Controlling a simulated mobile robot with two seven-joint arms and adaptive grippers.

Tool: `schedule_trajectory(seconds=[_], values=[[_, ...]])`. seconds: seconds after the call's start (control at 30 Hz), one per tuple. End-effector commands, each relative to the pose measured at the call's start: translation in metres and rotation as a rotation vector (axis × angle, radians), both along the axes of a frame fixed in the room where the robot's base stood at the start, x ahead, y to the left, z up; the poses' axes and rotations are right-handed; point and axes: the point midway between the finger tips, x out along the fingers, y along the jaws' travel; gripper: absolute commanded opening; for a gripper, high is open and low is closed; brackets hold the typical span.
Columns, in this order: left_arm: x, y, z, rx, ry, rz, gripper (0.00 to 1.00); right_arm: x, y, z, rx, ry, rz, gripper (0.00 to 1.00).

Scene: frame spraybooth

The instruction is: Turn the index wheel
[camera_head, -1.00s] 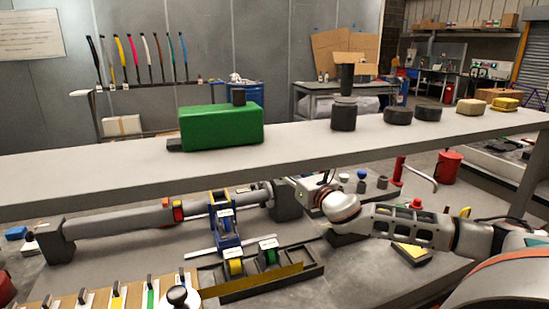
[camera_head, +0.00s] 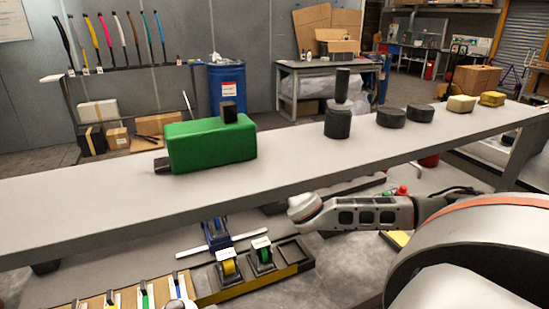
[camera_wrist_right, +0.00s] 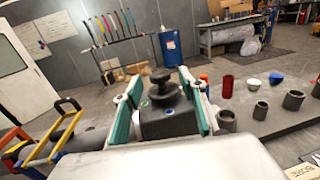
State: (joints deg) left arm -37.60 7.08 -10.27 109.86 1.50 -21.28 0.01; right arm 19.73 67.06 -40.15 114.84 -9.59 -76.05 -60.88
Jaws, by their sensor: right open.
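In the right wrist view, a dark round stepped knob (camera_wrist_right: 161,78), which looks like the index wheel, stands on top of a dark block (camera_wrist_right: 168,120). My right gripper (camera_wrist_right: 163,92) is open, with one teal finger on each side of the block and knob. I cannot tell whether either finger touches them. In the head view my right arm (camera_head: 375,212) comes in from the right below the shelf, and its gripper and the knob are hidden there. My left gripper is in neither current view.
A long grey shelf (camera_head: 100,195) crosses above the lower bench, bearing a green block (camera_head: 212,146) and several dark cylinders. A tray (camera_head: 290,256) below holds yellow and green rolls. In the wrist view, a red cylinder (camera_wrist_right: 227,86) and grey cups (camera_wrist_right: 293,100) stand to the right.

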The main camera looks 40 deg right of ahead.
Motion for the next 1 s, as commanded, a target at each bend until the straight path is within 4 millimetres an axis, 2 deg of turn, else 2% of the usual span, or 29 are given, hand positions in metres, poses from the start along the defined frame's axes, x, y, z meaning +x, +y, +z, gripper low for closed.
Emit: schedule_trajectory(seconds=[0.2,0.5,0.53,0.67,1.0], values=[[-0.001,0.002,0.000,0.000,0.006,0.008,0.00,0.019,-0.009,0.000,-0.001,0.000,0.000,0.41],[-0.001,0.002,-0.001,-0.001,0.008,0.012,0.00,0.022,-0.010,0.000,-0.001,0.000,0.001,0.41],[-0.001,0.002,-0.001,-0.001,0.008,0.012,0.00,0.022,-0.010,0.000,-0.001,0.000,0.001,0.39],[-0.001,0.003,-0.001,0.000,0.008,0.011,0.00,0.021,-0.010,0.000,-0.001,0.000,0.001,0.05],[0.001,0.005,-0.006,0.006,0.001,0.003,0.00,0.021,-0.014,-0.001,-0.004,-0.002,0.057,0.04]])
